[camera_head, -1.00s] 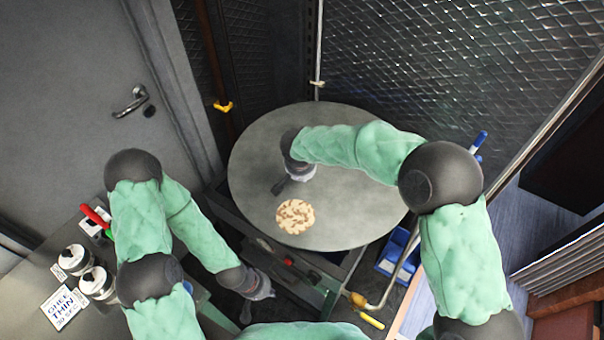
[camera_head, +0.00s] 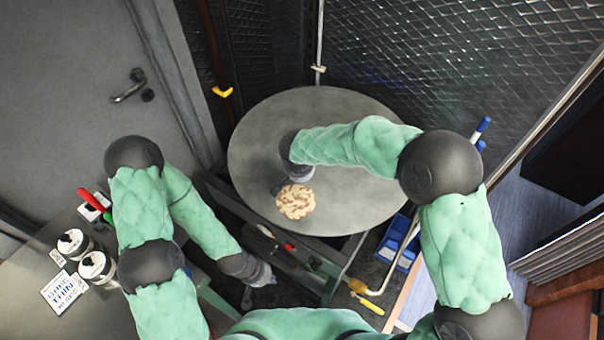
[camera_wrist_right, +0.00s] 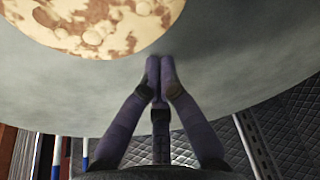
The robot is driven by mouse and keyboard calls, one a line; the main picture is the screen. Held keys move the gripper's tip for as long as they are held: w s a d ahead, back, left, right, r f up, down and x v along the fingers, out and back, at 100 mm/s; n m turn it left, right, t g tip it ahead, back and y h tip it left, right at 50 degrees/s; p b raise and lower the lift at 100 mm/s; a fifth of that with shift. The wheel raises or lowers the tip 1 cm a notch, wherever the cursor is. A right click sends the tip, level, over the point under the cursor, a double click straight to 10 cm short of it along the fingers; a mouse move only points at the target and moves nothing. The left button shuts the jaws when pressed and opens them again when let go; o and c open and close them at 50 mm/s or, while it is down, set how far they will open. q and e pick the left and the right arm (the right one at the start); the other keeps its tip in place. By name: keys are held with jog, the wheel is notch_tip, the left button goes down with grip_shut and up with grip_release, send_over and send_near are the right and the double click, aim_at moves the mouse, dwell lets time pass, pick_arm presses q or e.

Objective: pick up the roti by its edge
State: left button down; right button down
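The roti (camera_head: 296,202), a pale round flatbread with brown spots, lies flat on the grey round table (camera_head: 340,205) near its front edge. It also fills the top left of the right wrist view (camera_wrist_right: 95,22). My right gripper (camera_head: 279,187) points down at the roti's upper-left edge in the head view. In the right wrist view its two fingertips (camera_wrist_right: 160,62) are together, just outside the roti's rim, with nothing seen between them. Whether they touch the rim is unclear. My left gripper (camera_head: 250,295) hangs low, away from the roti; its finger opening is hard to make out.
A side counter (camera_head: 95,315) at left holds two lidded jars (camera_head: 90,258), a printed card (camera_head: 65,290) and a red-handled tool (camera_head: 93,203). A blue bin (camera_head: 399,240) sits right of the table. Mesh wall stands behind; most of the tabletop is clear.

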aim_at(298, 197)
jog(key=shift+s+a+b, duration=0.1)
jog(key=shift+s+b, duration=0.25)
jog(key=shift+b, duration=0.05)
jog(key=s+b, duration=0.2)
jog(key=s, duration=0.1)
jog(key=s+a+b, duration=0.1)
jog(key=shift+s+f, duration=0.15)
jog(key=shift+s, duration=0.25)
jog(key=shift+s+b, duration=0.3)
jog(key=shift+s, duration=0.2)
